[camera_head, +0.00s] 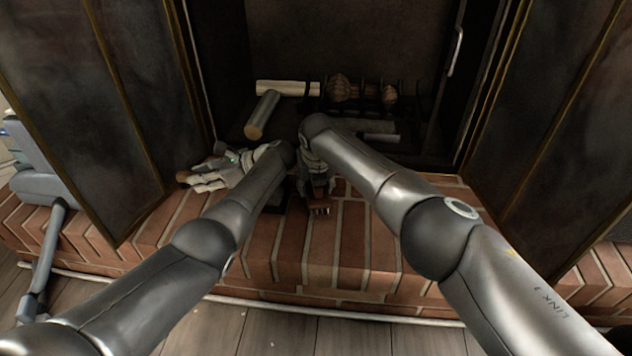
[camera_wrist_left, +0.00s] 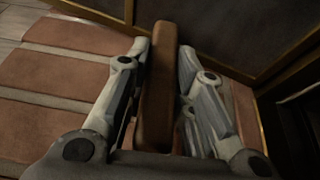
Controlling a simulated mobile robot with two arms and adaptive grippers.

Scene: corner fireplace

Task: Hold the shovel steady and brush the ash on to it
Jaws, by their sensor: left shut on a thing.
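My left gripper (camera_head: 203,178) is low over the brick hearth at the left, its fingers pointing left. In the left wrist view the gripper (camera_wrist_left: 165,70) is shut on a brown handle (camera_wrist_left: 160,85) that stands between its two fingers. I cannot tell whether it is the shovel's or the brush's. My right gripper (camera_head: 318,205) points down near the hearth's middle, just right of the left wrist. Something brown shows at its fingers, but its grip is unclear. The shovel's pan, the brush's bristles and the ash are not clearly visible.
A pale log (camera_head: 288,88) and a shorter log (camera_head: 262,115) lie in the dark firebox, beside a grate holding brown logs (camera_head: 360,90). Open dark doors (camera_head: 85,110) flank both sides. The brick hearth (camera_head: 350,240) has clear room in front.

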